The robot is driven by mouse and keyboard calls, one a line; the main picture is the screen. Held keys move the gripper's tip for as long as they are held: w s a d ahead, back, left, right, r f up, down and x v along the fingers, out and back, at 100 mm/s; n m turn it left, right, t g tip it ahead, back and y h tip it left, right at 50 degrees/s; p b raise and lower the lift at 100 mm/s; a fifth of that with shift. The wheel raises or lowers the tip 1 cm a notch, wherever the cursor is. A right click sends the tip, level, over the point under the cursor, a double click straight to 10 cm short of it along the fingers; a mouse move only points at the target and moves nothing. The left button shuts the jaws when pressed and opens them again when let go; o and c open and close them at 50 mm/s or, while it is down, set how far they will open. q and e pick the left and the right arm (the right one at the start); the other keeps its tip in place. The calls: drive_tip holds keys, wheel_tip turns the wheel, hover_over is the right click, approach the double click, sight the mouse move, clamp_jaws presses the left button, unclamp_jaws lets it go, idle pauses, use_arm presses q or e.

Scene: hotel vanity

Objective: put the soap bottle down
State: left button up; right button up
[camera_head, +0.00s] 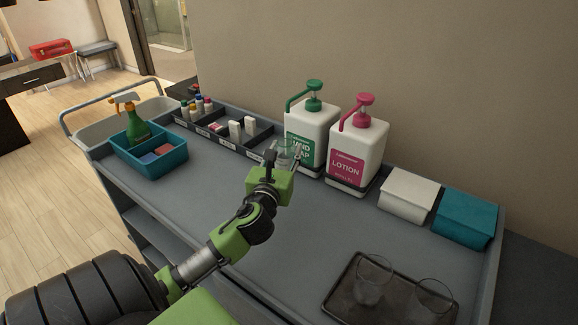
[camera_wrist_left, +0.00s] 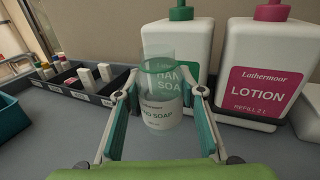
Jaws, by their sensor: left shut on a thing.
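In the head view the left gripper (camera_head: 284,158) is over the cart top, just in front of the white hand soap dispenser with a green pump (camera_head: 320,128). The soap bottle (camera_head: 287,147) shows there only faintly. I cannot tell whether its base touches the surface. My right gripper is not in view.
A lotion dispenser with a pink pump (camera_head: 366,145) stands right of the soap dispenser. A dark divided tray (camera_head: 247,148) and a teal caddy (camera_head: 126,162) are to the left. White (camera_head: 408,192) and teal (camera_head: 466,215) folded cloths and a glass tray (camera_head: 340,306) are to the right. The middle cart top (camera_head: 335,220) is clear.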

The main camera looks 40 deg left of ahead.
sight(287, 157)
use_arm(q)
drive_tip(key=shift+w+a+f+b, duration=0.1)
drive_tip(key=shift+w+a+f, duration=0.3)
drive_tip(key=shift+f, duration=0.8)
drive_tip(key=shift+w+a+f+b, duration=0.15)
drive_tip(key=shift+w+f, duration=0.4)
drive_tip(key=shift+f, duration=0.7)
drive_tip(key=shift+w+a+f+b, duration=0.1)
drive_tip(key=shift+w+a+f, duration=0.3)
drive_tip(key=shift+f, duration=0.8)
drive_tip(key=shift+w+d, duration=0.1)
drive_tip(key=shift+d, duration=0.05)
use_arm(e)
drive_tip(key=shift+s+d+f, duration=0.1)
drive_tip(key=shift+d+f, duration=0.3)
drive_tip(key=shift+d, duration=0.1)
use_arm(q)
drive_tip(key=shift+f, duration=0.15)
drive_tip(key=o, duration=1)
drive_tip(key=shift+o, duration=0.2)
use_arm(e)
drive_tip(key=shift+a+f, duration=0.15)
